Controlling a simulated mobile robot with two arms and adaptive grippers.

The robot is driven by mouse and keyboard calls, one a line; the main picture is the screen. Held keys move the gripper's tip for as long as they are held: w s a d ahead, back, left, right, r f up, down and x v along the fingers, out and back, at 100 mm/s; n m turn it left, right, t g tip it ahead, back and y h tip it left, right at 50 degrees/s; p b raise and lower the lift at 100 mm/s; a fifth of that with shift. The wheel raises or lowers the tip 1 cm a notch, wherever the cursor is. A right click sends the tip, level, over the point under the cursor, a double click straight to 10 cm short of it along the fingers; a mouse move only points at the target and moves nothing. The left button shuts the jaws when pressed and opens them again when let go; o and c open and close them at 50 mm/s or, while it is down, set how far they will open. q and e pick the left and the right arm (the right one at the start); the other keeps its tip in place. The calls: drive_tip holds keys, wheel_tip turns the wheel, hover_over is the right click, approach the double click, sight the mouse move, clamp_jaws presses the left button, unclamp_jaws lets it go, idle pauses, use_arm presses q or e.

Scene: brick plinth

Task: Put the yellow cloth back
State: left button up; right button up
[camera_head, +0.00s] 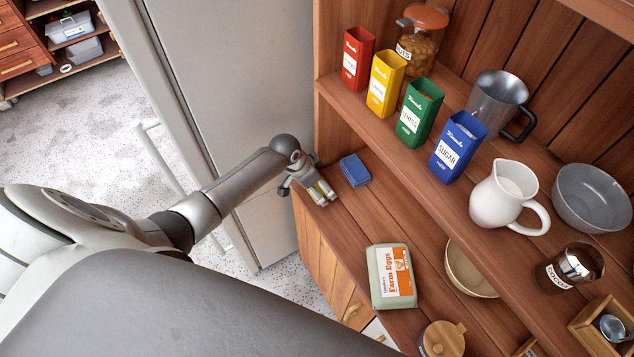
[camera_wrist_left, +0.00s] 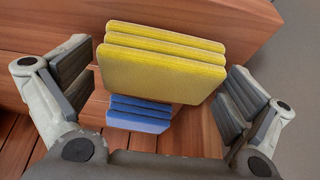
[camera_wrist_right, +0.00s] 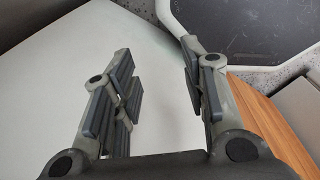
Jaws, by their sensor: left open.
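The yellow cloth (camera_wrist_left: 160,72), folded in several layers, lies between the spread fingers of my left gripper (camera_wrist_left: 158,92) in the left wrist view. Gaps show between it and the fingers on both sides. In the head view only slim yellow strips (camera_head: 321,188) show at my left gripper (camera_head: 312,190), low over the left end of the wooden counter. A folded blue cloth (camera_head: 355,170) lies on the counter just right of that gripper; it also shows below the yellow one in the left wrist view (camera_wrist_left: 139,114). My right gripper (camera_wrist_right: 158,70) is open and empty, seen only in its own wrist view.
An egg carton (camera_head: 391,276), a bowl (camera_head: 469,272) and a wooden-lidded jar (camera_head: 443,338) stand on the counter. The shelf above holds coloured tins (camera_head: 458,147), a white jug (camera_head: 509,197) and a grey bowl (camera_head: 592,198). A fridge (camera_head: 215,70) stands at the left.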

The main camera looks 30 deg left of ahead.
use_arm(q)
drive_tip(key=shift+r, duration=0.25)
drive_tip(key=v, duration=1.1)
drive_tip(key=shift+s+r, duration=0.2)
drive_tip(key=shift+r, duration=0.15)
drive_tip(key=shift+a, duration=0.1)
use_arm(e)
drive_tip(key=shift+a, duration=0.15)
